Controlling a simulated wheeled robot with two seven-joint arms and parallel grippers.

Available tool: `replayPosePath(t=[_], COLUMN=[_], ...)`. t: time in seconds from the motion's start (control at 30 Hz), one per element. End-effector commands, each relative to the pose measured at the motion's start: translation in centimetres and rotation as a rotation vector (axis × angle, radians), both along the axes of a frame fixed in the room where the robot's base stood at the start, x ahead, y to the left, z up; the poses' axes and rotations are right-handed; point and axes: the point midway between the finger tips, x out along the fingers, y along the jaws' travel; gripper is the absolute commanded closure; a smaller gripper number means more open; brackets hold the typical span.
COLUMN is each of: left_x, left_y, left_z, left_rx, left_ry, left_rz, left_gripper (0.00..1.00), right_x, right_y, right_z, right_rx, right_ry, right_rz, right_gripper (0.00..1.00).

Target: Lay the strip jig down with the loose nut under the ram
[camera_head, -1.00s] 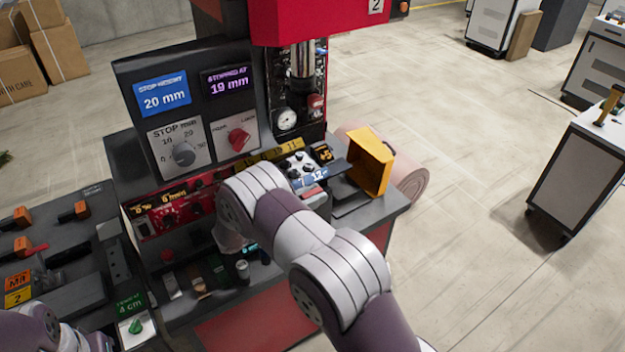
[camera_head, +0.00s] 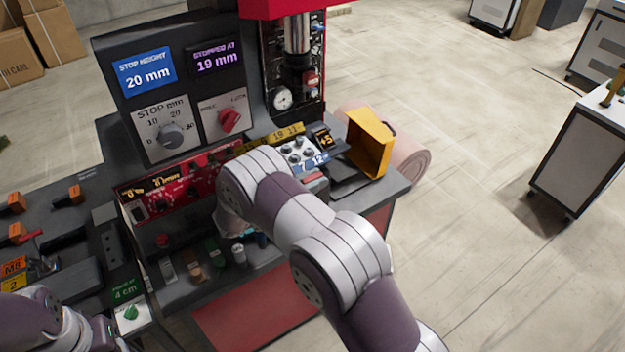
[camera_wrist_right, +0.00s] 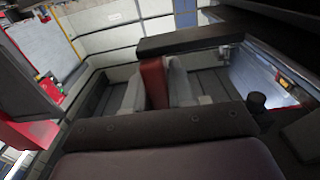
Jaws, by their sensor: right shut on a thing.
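The ram (camera_head: 297,32) is a bright metal cylinder in the red press at the top of the head view. My right arm reaches over the press bench, and its hand (camera_head: 232,218) is mostly hidden behind the arm. In the right wrist view my right gripper (camera_wrist_right: 154,88) has its pale fingers shut on a dark red block (camera_wrist_right: 153,76). A long dark bar (camera_wrist_right: 190,39) lies beside the block; I cannot tell if they are joined. I cannot make out the strip jig or the loose nut for certain. Only part of my left arm shows at bottom left.
A control panel (camera_head: 172,100) reads stop height 20 mm, stopped at 19 mm. Small items line the bench's front.

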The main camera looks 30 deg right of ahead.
Motion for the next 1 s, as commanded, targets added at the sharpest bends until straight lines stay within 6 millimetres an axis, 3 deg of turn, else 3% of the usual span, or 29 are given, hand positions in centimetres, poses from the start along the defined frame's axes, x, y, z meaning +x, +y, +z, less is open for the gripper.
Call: replayPosePath(t=[0.27,0.3,0.37,0.4,0.73,1.0], left_x=[0.0,0.0,0.0,0.0,0.0,0.0], left_y=[0.0,0.0,0.0,0.0,0.0,0.0], left_z=[-0.5,-0.4,-0.4,-0.4,-1.0,-4.5], left_rx=[0.0,0.0,0.0,0.0,0.0,0.0], left_ry=[0.0,0.0,0.0,0.0,0.0,0.0], left_rz=[0.0,0.0,0.0,0.0,0.0,0.0], left_gripper=[0.57,0.57,0.57,0.57,0.57,0.57], right_x=[0.0,0.1,0.0,0.0,0.0,-0.5], right_y=[0.0,0.0,0.0,0.0,0.7,7.5], right_z=[-0.4,-0.4,-0.3,-0.3,-0.7,-1.1], right_rx=[-0.001,-0.001,-0.001,-0.001,0.0,0.001], right_ry=[-0.004,-0.004,-0.003,-0.003,0.0,-0.005], right_rz=[0.0,0.0,0.0,0.0,0.002,0.006], right_gripper=[1.0,0.7,0.5,0.47,0.47,0.47])
